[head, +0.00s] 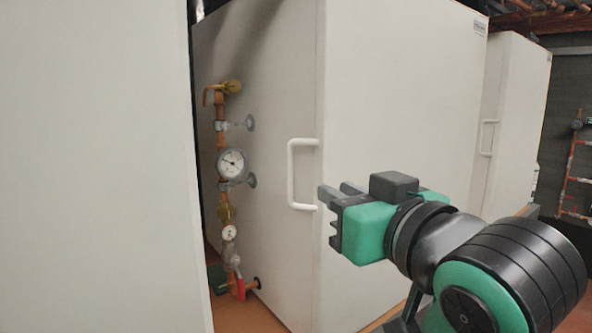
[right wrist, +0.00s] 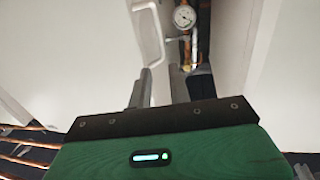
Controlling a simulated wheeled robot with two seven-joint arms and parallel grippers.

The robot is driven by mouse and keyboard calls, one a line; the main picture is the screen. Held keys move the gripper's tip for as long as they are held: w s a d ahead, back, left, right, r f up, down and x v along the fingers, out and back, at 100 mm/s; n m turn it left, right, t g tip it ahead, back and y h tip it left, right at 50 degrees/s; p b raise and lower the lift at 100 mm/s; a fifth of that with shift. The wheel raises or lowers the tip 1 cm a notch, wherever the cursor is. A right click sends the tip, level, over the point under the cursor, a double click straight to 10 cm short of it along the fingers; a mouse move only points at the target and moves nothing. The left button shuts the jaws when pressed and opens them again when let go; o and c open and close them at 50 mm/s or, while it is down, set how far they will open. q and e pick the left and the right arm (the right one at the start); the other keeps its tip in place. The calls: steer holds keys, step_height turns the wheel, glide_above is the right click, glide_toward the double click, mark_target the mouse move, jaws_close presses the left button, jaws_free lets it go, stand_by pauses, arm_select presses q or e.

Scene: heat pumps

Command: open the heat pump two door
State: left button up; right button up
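A large white cabinet door (head: 400,100) stands in the middle of the head view, looking shut. A white bar handle (head: 303,173) is fixed along its left edge. I cannot read which cabinet is number two. My right gripper (head: 337,190) is just right of the handle's lower part in the head view. Its two grey fingers are apart with nothing between them. In the right wrist view the handle (right wrist: 147,40) lies beyond the left fingertip, outside the gap of the gripper (right wrist: 162,80). I cannot tell whether they touch. My left gripper is not in view.
Copper pipework with a round gauge (head: 231,163) and a red-handled valve runs up the cabinet's side left of the handle. A white panel (head: 95,160) fills the left. Another white cabinet (head: 520,110) with its own handle (head: 487,137) stands further right.

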mark_target(291, 167)
steer(key=p+x, duration=0.5)
steer(key=x, duration=0.7)
steer(key=shift+w+a+r, duration=0.1)
steer(key=shift+w+a, duration=0.05)
steer(key=shift+w, duration=0.15)
steer(key=shift+w+a+p, duration=0.25)
steer(key=shift+w+p, duration=0.05)
steer(key=shift+w, duration=0.2)
jaws_close()
